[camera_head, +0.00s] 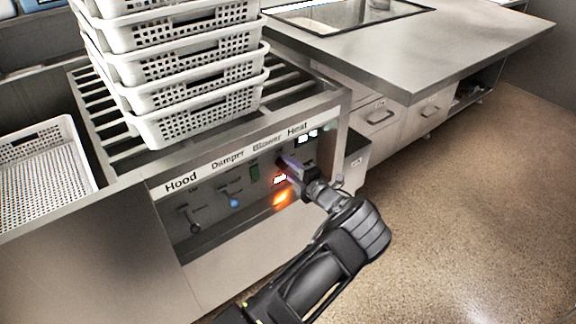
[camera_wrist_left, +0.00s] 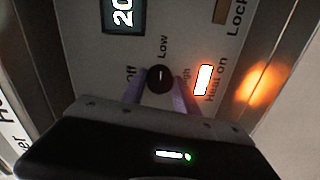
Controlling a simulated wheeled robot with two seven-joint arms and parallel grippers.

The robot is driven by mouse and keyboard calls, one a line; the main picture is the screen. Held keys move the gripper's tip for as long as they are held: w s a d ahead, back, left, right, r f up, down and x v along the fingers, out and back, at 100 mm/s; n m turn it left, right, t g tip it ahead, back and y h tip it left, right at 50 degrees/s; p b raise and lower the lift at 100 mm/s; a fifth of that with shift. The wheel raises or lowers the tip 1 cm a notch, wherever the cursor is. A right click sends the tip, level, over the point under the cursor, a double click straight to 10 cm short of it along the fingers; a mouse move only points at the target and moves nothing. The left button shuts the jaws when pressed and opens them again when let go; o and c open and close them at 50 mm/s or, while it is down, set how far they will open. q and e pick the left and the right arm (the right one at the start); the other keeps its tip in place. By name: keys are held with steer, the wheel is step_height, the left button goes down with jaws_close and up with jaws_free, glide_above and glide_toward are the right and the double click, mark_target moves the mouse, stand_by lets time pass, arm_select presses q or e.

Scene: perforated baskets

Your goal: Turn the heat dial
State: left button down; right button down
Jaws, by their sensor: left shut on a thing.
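The heat dial (camera_wrist_left: 160,79) is a small round black knob on the grey control panel (camera_head: 220,200). In the left wrist view the labels Off, Low and High stand around it. A pale mark on the knob's face points roughly toward Low. My left gripper (camera_head: 287,163) reaches the panel under the Heat label in the head view, where it hides the dial. In the left wrist view its two purplish fingers (camera_wrist_left: 160,88) are shut on the dial, one on each side. My right gripper is not in view.
A lit white indicator (camera_wrist_left: 203,80) marked Heat on glows beside the dial, and a digital display (camera_wrist_left: 122,13) sits above. Hood and Damper knobs (camera_head: 233,201) are to the left. Stacked white baskets (camera_head: 195,105) stand on the slatted rack. Open floor (camera_head: 450,220) lies to the right.

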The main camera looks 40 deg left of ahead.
arm_select(q)
steer(key=shift+m, duration=0.4)
steer(key=c, duration=0.9)
jaws_free()
steer(key=v, duration=0.7)
steer(key=shift+s+d+p, duration=0.1)
steer(key=shift+d+p, duration=0.3)
steer(key=shift+f, duration=0.15)
